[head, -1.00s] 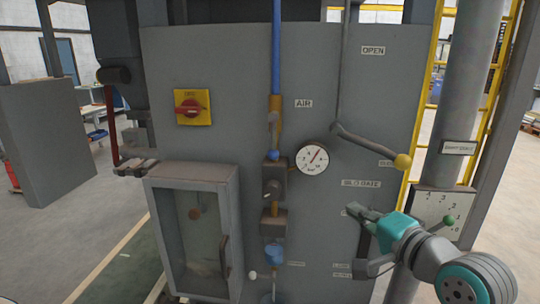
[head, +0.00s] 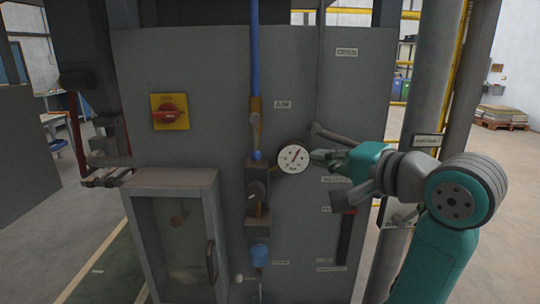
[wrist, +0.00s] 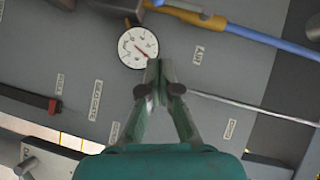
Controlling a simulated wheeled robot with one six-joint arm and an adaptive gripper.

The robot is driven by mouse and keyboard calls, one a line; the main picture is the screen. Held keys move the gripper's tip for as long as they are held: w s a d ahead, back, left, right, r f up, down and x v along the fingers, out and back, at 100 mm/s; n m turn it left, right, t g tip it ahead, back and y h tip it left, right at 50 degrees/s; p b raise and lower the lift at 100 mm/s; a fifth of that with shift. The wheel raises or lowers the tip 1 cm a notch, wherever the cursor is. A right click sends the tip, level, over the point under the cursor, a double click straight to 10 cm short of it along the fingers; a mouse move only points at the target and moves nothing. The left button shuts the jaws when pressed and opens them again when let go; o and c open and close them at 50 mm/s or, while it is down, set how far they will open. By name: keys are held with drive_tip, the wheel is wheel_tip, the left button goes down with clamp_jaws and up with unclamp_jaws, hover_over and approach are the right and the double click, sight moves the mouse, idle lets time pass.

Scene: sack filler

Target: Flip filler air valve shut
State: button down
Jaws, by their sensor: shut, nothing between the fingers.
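The air valve (head: 255,125) is a brass body with a small grey lever on the vertical air line, under the blue pipe (head: 254,60) and beside the AIR label. Its lever appears to lie along the pipe. In the wrist view the brass valve part (wrist: 188,13) is at the top edge, with the blue pipe running right from it. My gripper (head: 318,155) is shut and empty. It points left, just right of the pressure gauge (head: 293,157), and is apart from the valve. In the wrist view my fingertips (wrist: 155,66) show just below the gauge.
A yellow switch plate with a red knob (head: 169,111) is left of the air line. A glass-fronted box (head: 180,240) stands below. A grey column (head: 430,80) stands at the right.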

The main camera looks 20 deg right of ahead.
approach(255, 138)
drive_tip(key=w+d+f, duration=0.2)
drive_tip(key=w, duration=0.1)
drive_tip(key=w+d+f, duration=0.1)
drive_tip(key=w+f, duration=0.1)
drive_tip(key=shift+w, duration=0.25)
drive_tip(key=shift+w+a+f, duration=0.15)
drive_tip(key=shift+a+f, duration=0.05)
drive_tip(key=shift+a, duration=0.3)
drive_tip(key=shift+w+a+f, duration=0.15)
drive_tip(key=shift+w+a, duration=0.05)
drive_tip(key=shift+a, duration=0.3)
drive_tip(key=shift+w+a+f, duration=0.2)
drive_tip(key=shift+w+a, duration=0.15)
drive_tip(key=shift+a, duration=0.2)
drive_tip(key=shift+a, duration=0.1)
